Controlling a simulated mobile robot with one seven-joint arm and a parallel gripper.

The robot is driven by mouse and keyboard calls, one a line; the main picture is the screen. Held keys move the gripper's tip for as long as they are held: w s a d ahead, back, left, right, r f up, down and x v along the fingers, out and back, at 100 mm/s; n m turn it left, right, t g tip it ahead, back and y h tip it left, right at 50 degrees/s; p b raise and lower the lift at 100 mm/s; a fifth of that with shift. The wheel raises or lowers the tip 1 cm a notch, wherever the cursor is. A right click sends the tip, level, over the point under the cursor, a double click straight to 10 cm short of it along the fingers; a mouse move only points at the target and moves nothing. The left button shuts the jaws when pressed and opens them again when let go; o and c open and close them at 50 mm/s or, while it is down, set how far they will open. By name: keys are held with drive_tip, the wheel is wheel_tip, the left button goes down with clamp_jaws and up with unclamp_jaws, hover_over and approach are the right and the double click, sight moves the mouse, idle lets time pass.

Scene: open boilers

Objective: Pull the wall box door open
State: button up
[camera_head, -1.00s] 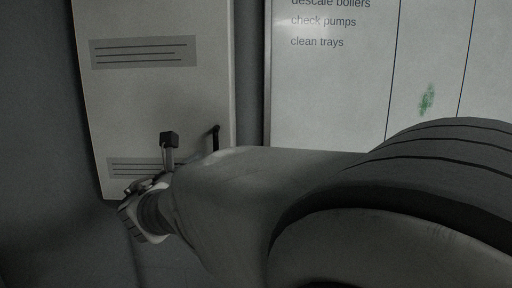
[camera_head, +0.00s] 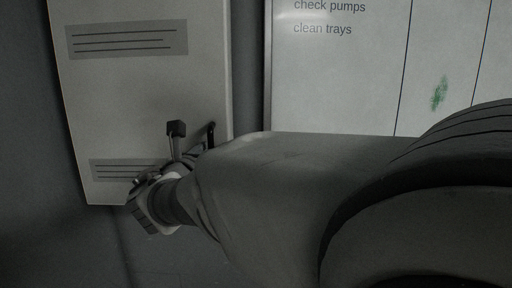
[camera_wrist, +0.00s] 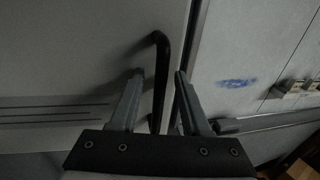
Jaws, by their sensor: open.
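The wall box door (camera_head: 140,85) is a pale upright panel with grey label strips, on the left in the head view. It looks shut. Its black bar handle (camera_head: 211,134) is near the lower right edge, partly hidden behind my arm. In the wrist view, the handle (camera_wrist: 161,75) is a curved black bar standing out from the door face (camera_wrist: 80,50). My gripper (camera_wrist: 159,75) is open, with one finger on each side of the handle. I cannot tell whether either finger touches it. In the head view the fingers are mostly hidden by my arm.
A whiteboard (camera_head: 335,75) with writing hangs right of the box, across a narrow dark gap. In the wrist view it carries a blue smudge (camera_wrist: 237,83) and has a ledge (camera_wrist: 275,121) along its lower edge. Grey wall lies left of the box.

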clamp_jaws()
idle(0.3)
idle(1.2)
